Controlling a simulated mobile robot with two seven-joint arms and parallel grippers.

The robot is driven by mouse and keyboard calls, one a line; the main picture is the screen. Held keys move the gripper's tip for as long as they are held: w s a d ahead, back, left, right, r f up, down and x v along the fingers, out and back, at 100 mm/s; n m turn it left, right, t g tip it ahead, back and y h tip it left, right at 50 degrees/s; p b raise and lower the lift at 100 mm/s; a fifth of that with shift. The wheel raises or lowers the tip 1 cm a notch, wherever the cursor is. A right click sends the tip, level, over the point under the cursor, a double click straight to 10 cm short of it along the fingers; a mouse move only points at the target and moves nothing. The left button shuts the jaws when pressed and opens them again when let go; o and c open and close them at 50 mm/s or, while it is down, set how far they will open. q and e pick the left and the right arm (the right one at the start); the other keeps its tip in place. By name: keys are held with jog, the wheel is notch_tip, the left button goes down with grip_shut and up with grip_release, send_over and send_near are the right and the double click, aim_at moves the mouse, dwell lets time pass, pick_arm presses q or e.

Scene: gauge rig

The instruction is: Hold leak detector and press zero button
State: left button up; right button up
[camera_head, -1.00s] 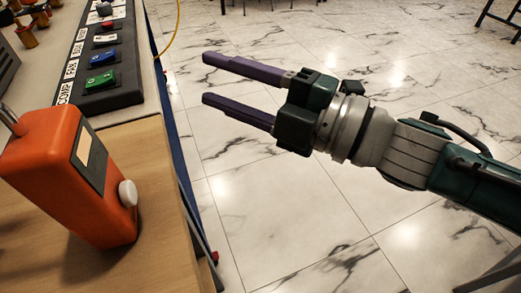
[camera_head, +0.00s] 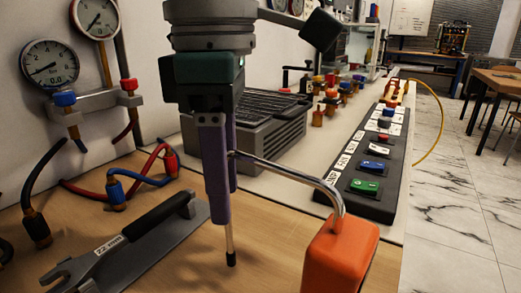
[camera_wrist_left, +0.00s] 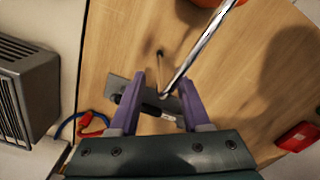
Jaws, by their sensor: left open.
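The leak detector (camera_head: 340,255) has an orange body standing at the bottom right of the head view. A bent chrome tube rises from it and runs left to a downward probe with a black tip. Only an orange edge of the body shows in the left wrist view (camera_wrist_left: 238,3). My left gripper (camera_head: 222,205) points down with its purple fingers at the far end of the tube. In the left wrist view the open fingers (camera_wrist_left: 160,97) flank the tube's end; firm contact cannot be told. No zero button is visible now. My right gripper is out of view.
A grey wrench (camera_head: 145,235) lies on the bench left of the probe. Hoses and two gauges (camera_head: 48,62) are behind it. A black switch panel (camera_head: 375,165) and a grey vented box (camera_head: 262,135) stand farther back.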

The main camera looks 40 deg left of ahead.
aim_at(231, 263)
pick_arm(q)
jog(key=shift+f, duration=1.85)
grip_shut()
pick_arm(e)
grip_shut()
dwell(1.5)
